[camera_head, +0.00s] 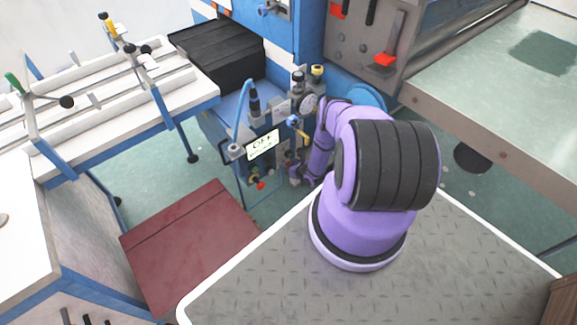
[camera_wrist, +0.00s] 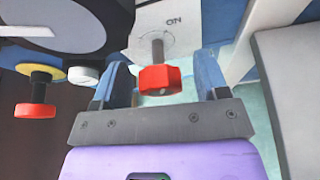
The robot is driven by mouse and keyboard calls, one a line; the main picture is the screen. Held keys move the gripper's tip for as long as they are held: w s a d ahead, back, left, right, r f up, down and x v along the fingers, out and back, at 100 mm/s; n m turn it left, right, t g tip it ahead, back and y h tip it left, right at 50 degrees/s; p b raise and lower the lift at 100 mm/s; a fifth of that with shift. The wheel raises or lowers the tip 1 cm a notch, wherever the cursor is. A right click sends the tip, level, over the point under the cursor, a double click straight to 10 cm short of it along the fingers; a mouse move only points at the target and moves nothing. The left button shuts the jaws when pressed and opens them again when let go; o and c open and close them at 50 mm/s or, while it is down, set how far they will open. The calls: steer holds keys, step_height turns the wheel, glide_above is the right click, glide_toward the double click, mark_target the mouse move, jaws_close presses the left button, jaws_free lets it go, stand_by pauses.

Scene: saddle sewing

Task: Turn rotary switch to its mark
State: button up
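The rotary switch appears as a red knob (camera_wrist: 160,80) on a grey shaft, in front of a white plate (camera_wrist: 180,18) with a circular dial and the word "ON". My gripper (camera_wrist: 162,76) is open in the wrist view. Its two blue-grey fingers stand on the left and right of the red knob, with a visible gap on each side. In the head view, my gripper (camera_head: 298,174) is low beside the blue machine's control area, and I cannot make out the switch there. I cannot tell which mark the switch points to.
A red button with a yellow collar (camera_wrist: 37,108) and a white round knob (camera_wrist: 83,76) are left of my gripper. A large dark round part (camera_wrist: 62,28) is above them. A white sign (camera_head: 262,145) and a gauge (camera_head: 308,104) are near my arm. A dark red plate (camera_head: 190,245) lies on the floor.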

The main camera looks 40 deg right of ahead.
steer(key=v, duration=1.1)
stand_by(0.3)
